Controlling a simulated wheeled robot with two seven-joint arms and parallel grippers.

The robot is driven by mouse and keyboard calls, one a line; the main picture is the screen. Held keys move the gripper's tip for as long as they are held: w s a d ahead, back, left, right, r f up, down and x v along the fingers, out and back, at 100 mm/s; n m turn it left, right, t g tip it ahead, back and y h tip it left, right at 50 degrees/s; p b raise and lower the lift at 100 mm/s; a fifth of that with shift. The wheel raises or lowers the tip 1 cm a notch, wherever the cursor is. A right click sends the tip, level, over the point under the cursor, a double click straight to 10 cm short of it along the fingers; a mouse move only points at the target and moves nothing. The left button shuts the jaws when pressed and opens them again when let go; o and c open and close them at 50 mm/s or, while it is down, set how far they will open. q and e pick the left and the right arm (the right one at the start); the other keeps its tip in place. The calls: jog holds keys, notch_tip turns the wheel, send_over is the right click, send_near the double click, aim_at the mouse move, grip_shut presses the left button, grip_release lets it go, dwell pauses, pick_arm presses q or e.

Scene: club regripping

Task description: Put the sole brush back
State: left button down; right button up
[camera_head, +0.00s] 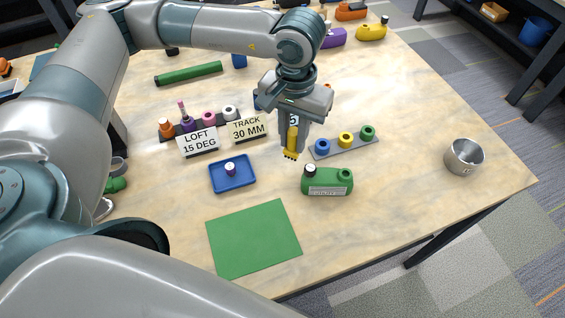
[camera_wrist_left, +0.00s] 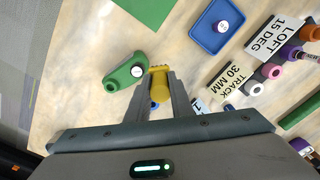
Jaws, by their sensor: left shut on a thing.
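My left gripper (camera_head: 293,124) points down over the middle of the table and is shut on a yellow brush (camera_head: 292,142). The brush hangs upright with its short bristled end down, apparently above the tabletop. In the left wrist view, the yellow brush (camera_wrist_left: 160,82) sits between the fingers of my left gripper (camera_wrist_left: 158,88). A green bottle-like block (camera_head: 328,182) with a black-and-white cap stands just right of and nearer than the brush. A grey strip (camera_head: 333,151) with blue, yellow and green rings lies right of the gripper. My right gripper is not in view.
A blue tray (camera_head: 216,187) holds a small white-topped piece. A green mat (camera_head: 253,240) lies in front. Signs reading LOFT 15 DEG (camera_head: 199,143) and TRACK 30 MM (camera_head: 248,128) stand left. A metal cup (camera_head: 464,157) stands right. The table between strip and cup is clear.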

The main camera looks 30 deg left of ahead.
pick_arm(q)
jog(key=w+d+r+n+b, duration=0.1)
jog(key=w+d+n+b, duration=0.3)
jog(key=w+d, duration=0.2)
jog(key=shift+d+n, duration=0.4)
jog(key=shift+d, duration=0.1)
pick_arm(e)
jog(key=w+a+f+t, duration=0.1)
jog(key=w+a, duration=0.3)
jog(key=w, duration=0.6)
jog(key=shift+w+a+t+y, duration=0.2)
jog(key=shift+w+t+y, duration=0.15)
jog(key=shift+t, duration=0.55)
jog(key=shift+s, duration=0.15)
pick_arm(q)
jog(key=s+a+f+p, duration=0.3)
jog(key=a+f, duration=0.3)
jog(key=a, duration=0.5)
jog(key=shift+f+p, duration=0.4)
jog(key=shift+p, duration=0.35)
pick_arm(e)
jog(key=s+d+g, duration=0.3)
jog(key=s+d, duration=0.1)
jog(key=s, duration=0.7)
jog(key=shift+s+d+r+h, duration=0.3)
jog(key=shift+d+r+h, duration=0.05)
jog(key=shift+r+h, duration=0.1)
pick_arm(q)
jog(key=shift+a, duration=0.1)
